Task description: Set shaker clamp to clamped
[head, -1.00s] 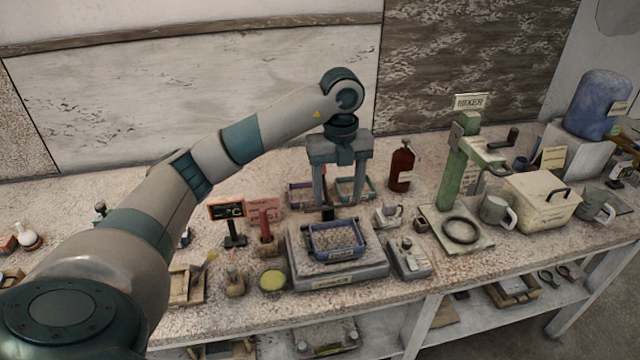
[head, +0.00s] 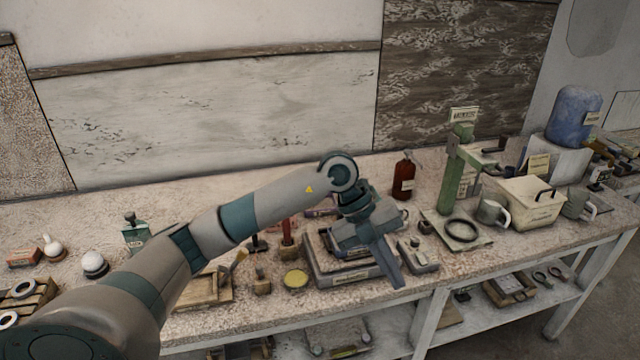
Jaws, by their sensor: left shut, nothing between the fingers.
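The shaker (head: 325,275) is a grey box unit on the bench, partly behind my left gripper. My right gripper is out of view.
A grey control box (head: 418,256) stands just right of the shaker. A green mixer stand (head: 450,185), a red bottle (head: 403,178) and a cream box (head: 532,205) stand further right. A yellow-topped dish (head: 295,279) and a red-handled tool (head: 287,235) are close on the left.

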